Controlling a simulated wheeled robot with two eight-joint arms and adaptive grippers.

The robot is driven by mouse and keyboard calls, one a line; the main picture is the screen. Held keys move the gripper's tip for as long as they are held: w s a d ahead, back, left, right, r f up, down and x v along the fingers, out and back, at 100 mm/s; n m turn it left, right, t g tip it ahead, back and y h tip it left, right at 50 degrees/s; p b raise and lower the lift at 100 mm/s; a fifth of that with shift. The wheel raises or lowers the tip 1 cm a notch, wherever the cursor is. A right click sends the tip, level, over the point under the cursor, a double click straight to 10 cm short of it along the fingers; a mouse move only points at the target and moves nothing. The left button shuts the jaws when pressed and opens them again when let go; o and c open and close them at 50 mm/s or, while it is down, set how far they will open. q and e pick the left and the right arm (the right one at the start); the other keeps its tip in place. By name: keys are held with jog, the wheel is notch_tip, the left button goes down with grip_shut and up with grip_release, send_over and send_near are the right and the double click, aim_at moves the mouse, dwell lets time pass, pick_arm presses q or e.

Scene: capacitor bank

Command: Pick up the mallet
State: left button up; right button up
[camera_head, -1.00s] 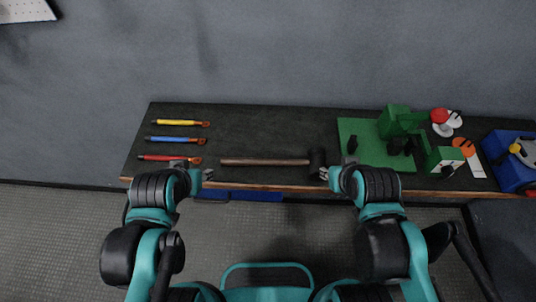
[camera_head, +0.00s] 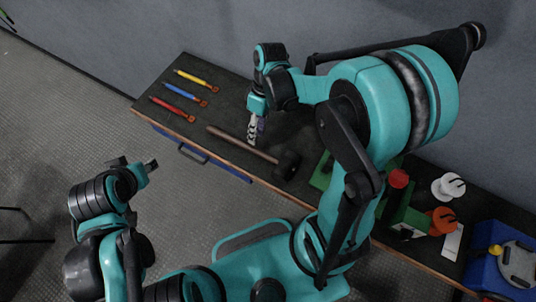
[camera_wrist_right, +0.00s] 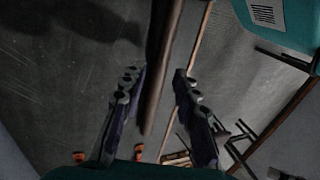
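The mallet lies on the dark bench top, with a brown wooden handle (camera_head: 238,144) and a black head (camera_head: 287,165) at its right end. My right gripper (camera_head: 253,138) points down over the handle, near its middle. In the right wrist view, the open fingers (camera_wrist_right: 158,76) stand on either side of the handle (camera_wrist_right: 152,105), with a gap visible at each side. The near finger overlaps part of the handle in the head view. My left gripper (camera_head: 138,163) is off to the left, over the floor and away from the bench; its opening is unclear.
Yellow (camera_head: 195,79), blue (camera_head: 185,93) and red (camera_head: 171,109) tools lie at the bench's left. A green fixture (camera_head: 397,212), white (camera_head: 448,186) and orange (camera_head: 443,221) pieces and a blue box (camera_head: 500,270) stand at the right. My right arm hides part of the bench.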

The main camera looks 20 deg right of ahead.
aim_at(252, 147)
jog(key=x, duration=0.2)
jog(key=b+x, duration=0.1)
jog(key=x, duration=0.1)
jog(key=b+x, duration=0.1)
jog(key=x, duration=0.1)
jog(key=shift+a+f, duration=0.15)
jog(key=shift+a, duration=0.25)
grip_shut()
